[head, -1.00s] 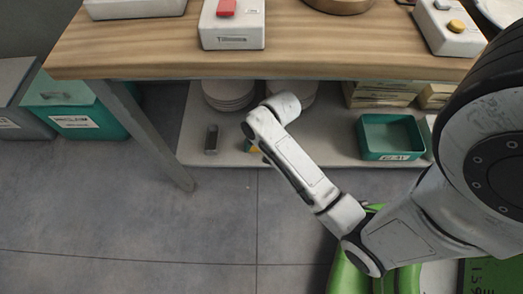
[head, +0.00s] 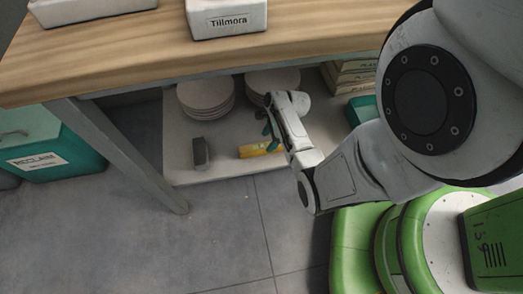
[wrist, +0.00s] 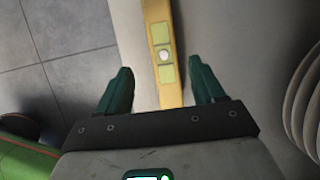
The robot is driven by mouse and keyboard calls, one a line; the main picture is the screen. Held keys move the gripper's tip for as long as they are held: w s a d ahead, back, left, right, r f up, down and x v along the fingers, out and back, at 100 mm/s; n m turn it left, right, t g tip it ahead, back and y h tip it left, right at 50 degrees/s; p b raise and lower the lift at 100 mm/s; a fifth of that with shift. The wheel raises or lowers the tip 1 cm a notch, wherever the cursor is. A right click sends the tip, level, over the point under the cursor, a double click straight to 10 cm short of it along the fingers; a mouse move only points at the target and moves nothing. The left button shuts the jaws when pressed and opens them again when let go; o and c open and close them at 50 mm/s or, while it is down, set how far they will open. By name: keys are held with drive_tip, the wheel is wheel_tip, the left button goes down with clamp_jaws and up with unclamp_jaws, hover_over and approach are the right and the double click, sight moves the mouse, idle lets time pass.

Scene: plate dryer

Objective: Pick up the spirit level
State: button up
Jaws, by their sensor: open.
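The spirit level (head: 256,150) is a yellow bar lying on the lower shelf of the workbench, near its front edge. In the wrist view the spirit level (wrist: 158,22) runs up the picture, with pale green windows and a round white spot. My gripper (wrist: 158,72) is open, its two dark green fingers on either side of the level. How far the fingertips are above or around it I cannot tell. In the head view my gripper (head: 270,128) is at the level's right end and hides part of it.
Plate stacks (head: 206,97) stand behind the level on the shelf (head: 186,172). A small grey block (head: 201,153) is left of it. A teal bin (head: 362,108) is to the right. The wooden benchtop (head: 130,58) overhangs the shelf. A table leg (head: 125,158) stands at left.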

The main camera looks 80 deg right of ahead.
sight(263, 146)
drive_tip(key=b+x, duration=0.1)
drive_tip(key=x, duration=0.1)
drive_tip(key=b+x, duration=0.1)
drive_tip(key=x, duration=0.1)
drive_tip(key=b+x, duration=0.2)
drive_tip(key=shift+w+d+f, duration=0.2)
drive_tip(key=shift+f, duration=0.15)
drive_tip(key=c, duration=1.2)
drive_tip(key=shift+r, duration=0.15)
